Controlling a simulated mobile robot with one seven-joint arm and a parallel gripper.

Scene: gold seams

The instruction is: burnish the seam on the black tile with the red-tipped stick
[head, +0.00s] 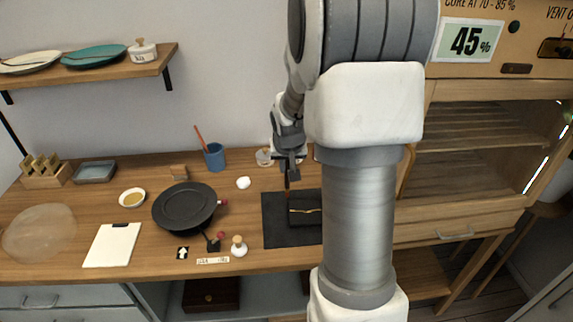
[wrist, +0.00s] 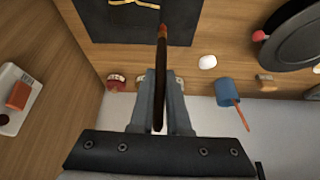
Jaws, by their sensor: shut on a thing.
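The black tile (head: 297,218) lies on a dark mat (head: 274,232) at the middle of the bench. A thin gold seam (head: 310,211) crosses the tile, which my arm partly hides on the right. In the wrist view the seam (wrist: 140,4) shows at the top edge. My gripper (head: 291,168) is above the far side of the mat, pointing down. In the wrist view my gripper (wrist: 160,78) is shut on a dark stick (wrist: 159,85). The stick's reddish tip (wrist: 163,32) points towards the mat; I cannot tell whether it touches anything.
A black round pan-like piece (head: 184,205), a white board (head: 112,245) and a small yellow-filled bowl (head: 132,197) stand left of the mat. A blue cup (head: 214,157) stands behind. A white-knobbed stamp-like piece (head: 239,246) is at the front. A wooden cabinet (head: 470,150) stands right.

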